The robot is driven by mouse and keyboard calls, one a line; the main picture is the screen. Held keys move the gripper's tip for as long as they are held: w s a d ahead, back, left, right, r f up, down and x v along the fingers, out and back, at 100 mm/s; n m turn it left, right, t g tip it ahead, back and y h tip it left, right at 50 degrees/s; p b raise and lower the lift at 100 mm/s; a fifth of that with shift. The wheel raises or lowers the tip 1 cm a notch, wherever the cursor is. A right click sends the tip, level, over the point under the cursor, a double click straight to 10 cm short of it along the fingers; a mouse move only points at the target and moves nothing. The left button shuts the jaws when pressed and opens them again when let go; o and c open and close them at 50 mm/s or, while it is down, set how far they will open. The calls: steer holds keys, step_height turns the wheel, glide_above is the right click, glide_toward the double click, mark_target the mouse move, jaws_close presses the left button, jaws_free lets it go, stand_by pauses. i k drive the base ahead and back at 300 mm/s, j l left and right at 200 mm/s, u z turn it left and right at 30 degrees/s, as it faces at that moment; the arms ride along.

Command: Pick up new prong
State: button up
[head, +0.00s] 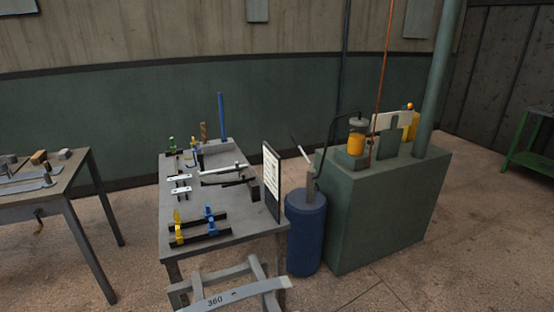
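A grey worktable (230,225) stands in the middle of the head view with small parts on it. Near its front, a yellow upright piece (179,226) and a blue upright piece (209,217) sit on two dark bars (200,237). Farther back are two pale flat pieces (180,190), long thin tool-like parts (222,170), and small green and yellow pieces (172,143). The parts are too small to tell which is the new prong. My gripper is not in view.
A printed white board (271,180) stands at the table's right edge. Beside it are a blue drum (306,235) and a green cabinet (385,210). A grey trestle marked 360 (230,298) stands in front. Another bench (45,200) is at left. Floor lies open at right.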

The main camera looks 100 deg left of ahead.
mark_target(237, 166)
steer(key=u, duration=3.1)
steer(key=i+j, duration=0.15)
steer(key=j, duration=0.3)
steer(key=i+j, duration=0.1)
steer(key=j, duration=0.3)
steer(key=i+j, duration=0.25)
steer(key=i+j+z, duration=0.1)
steer(key=i+j, duration=0.15)
steer(key=j, duration=0.2)
steer(key=i+j, duration=0.25)
steer(key=j, duration=0.15)
steer(key=i+j+z, duration=0.1)
steer(key=i+j, duration=0.35)
steer(key=j, duration=0.3)
steer(key=i+j+z, duration=0.1)
steer(key=i, duration=0.55)
